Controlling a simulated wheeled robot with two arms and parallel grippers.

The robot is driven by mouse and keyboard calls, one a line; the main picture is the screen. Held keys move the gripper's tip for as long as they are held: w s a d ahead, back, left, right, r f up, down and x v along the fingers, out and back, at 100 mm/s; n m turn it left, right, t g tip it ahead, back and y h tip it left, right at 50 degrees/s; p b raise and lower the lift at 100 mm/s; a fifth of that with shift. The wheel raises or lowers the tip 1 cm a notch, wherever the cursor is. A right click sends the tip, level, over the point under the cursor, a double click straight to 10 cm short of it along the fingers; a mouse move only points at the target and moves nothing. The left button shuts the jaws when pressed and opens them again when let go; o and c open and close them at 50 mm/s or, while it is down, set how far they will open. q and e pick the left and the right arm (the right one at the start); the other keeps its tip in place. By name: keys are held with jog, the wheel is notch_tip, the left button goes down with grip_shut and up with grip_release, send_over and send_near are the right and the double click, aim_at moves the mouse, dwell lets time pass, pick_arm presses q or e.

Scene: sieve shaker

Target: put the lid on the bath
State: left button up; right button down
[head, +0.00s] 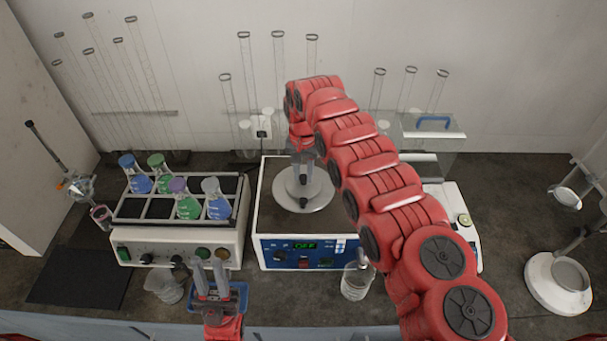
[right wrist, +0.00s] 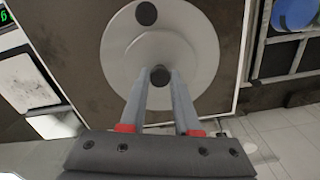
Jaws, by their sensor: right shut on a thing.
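The bath (head: 268,225) is a white box with a dark top and a blue front panel whose display reads OFF. The lid (head: 290,201) is a round grey disc over the middle of the bath's top; whether it rests there or is held just above, I cannot tell. In the right wrist view the lid (right wrist: 195,50) shows a black knob (right wrist: 160,76) and a dark round spot. My right gripper (head: 303,176) is shut on the lid's knob from above; its fingertips also show in the right wrist view (right wrist: 160,82).
A beaker (head: 165,287) and a blue tray (head: 242,291) are near my left gripper. Another beaker (head: 356,281) stands at the front right. A white-based stand (head: 540,283) is at far right.

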jog(key=shift+f, duration=0.25)
dwell(0.6)
jog(key=shift+f+b, duration=0.1)
jog(key=shift+b, duration=0.75)
dwell(1.1)
dwell(0.4)
jog(key=c, duration=0.6)
grip_release()
jog(key=shift+o, duration=0.2)
jog(key=shift+r, duration=3.05)
jog(key=shift+r, duration=0.1)
